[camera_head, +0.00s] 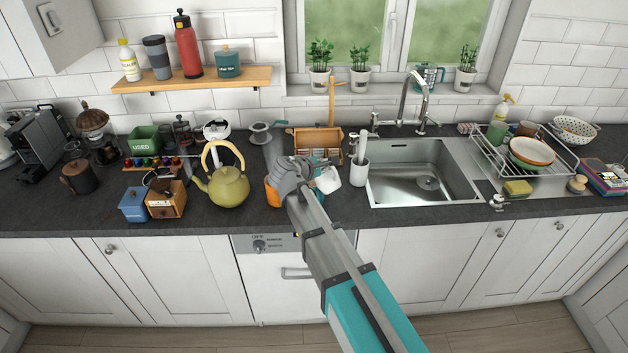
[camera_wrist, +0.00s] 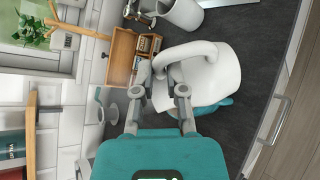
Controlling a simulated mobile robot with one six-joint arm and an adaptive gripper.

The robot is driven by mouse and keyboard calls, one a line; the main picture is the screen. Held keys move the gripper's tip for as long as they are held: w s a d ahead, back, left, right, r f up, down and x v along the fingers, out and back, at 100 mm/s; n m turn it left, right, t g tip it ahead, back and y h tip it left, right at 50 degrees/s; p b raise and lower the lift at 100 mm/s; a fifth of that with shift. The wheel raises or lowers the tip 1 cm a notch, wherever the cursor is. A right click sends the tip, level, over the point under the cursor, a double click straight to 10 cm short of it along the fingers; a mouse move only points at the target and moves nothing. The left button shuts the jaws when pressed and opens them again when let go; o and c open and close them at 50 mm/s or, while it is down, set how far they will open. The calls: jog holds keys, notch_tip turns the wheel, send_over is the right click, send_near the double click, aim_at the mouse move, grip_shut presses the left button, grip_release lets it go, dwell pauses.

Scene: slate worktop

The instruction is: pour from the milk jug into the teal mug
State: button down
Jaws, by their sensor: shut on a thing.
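The milk jug is white; in the head view (camera_head: 328,181) it shows just right of my gripper (camera_head: 308,178), above the worktop left of the sink. In the wrist view the jug (camera_wrist: 222,76) is at the tips of my gripper (camera_wrist: 163,92), which is shut on its handle. The jug looks tilted; its mouth and any milk are not visible. A teal piece, probably the teal mug (camera_wrist: 216,107), shows beside and partly behind the jug in the wrist view.
An orange container (camera_head: 272,193) and an olive kettle (camera_head: 228,186) stand left of my gripper. A white utensil holder (camera_head: 359,173) stands to the right, before the sink (camera_head: 425,186). A wooden box (camera_head: 334,135) is behind. The front worktop strip is clear.

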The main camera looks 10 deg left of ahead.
dwell(0.5)
jog(key=shift+s+d+r+m+t+y, duration=0.4)
jog(key=shift+s+d+m+t, duration=0.2)
jog(key=shift+m, duration=0.3)
jog(key=shift+s+d+f+b, duration=0.15)
jog(key=shift+d+f+b, duration=0.25)
jog(key=shift+b, duration=0.3)
jog(key=shift+a+r+m, duration=0.15)
jog(key=shift+m, duration=0.15)
